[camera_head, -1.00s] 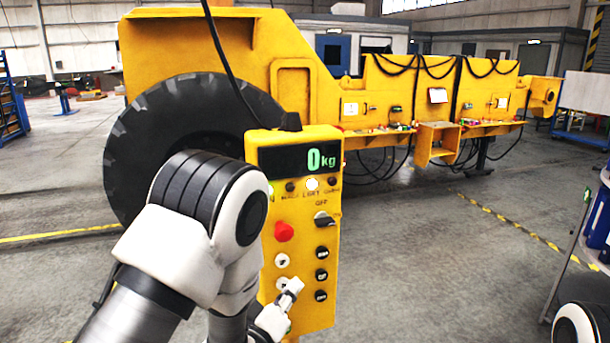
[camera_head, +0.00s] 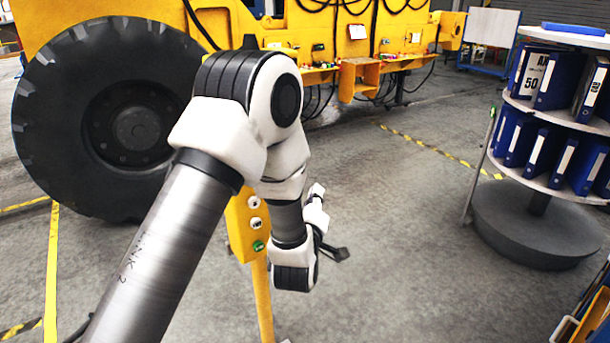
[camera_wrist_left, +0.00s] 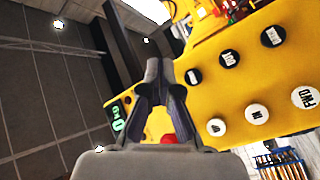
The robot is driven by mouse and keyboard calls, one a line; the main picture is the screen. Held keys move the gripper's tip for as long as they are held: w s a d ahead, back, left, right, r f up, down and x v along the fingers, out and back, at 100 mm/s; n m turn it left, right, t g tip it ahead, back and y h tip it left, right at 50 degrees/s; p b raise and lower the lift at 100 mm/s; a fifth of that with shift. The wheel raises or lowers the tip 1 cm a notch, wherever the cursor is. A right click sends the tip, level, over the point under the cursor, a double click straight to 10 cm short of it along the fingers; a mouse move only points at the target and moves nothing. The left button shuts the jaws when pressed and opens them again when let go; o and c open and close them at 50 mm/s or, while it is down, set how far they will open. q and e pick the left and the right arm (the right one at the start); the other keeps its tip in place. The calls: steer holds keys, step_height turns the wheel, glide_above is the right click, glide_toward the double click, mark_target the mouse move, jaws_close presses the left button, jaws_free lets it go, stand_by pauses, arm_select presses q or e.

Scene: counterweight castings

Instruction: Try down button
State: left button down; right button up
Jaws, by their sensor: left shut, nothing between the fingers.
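The yellow control box (camera_head: 240,228) stands on a yellow post in the head view, mostly hidden behind my left arm. Two white buttons and a green one show on it. In the wrist view its face (camera_wrist_left: 265,70) has white UP, IN and FWD buttons and a row of black ones, one marked OUT. The black button (camera_wrist_left: 193,77) opposite UP, probably the down button, has an unclear label. My left gripper (camera_wrist_left: 164,66) is shut and empty; its tips appear just left of that button. I cannot tell whether they touch. My right gripper is not in view.
A red knob (camera_wrist_left: 168,139) and green-digit display (camera_wrist_left: 115,118) are on the box. A big black tyre (camera_head: 135,130) and yellow machine (camera_head: 350,70) stand behind. A round rack (camera_head: 540,215) of blue binders stands right, with open floor between.

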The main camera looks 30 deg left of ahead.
arm_select(q)
steer(key=w+a+p, duration=0.3)
steer(key=a, duration=0.5)
steer(key=shift+w, duration=0.2)
stand_by(1.4)
steer(key=shift+w+a, duration=0.1)
steer(key=shift+a, duration=0.35)
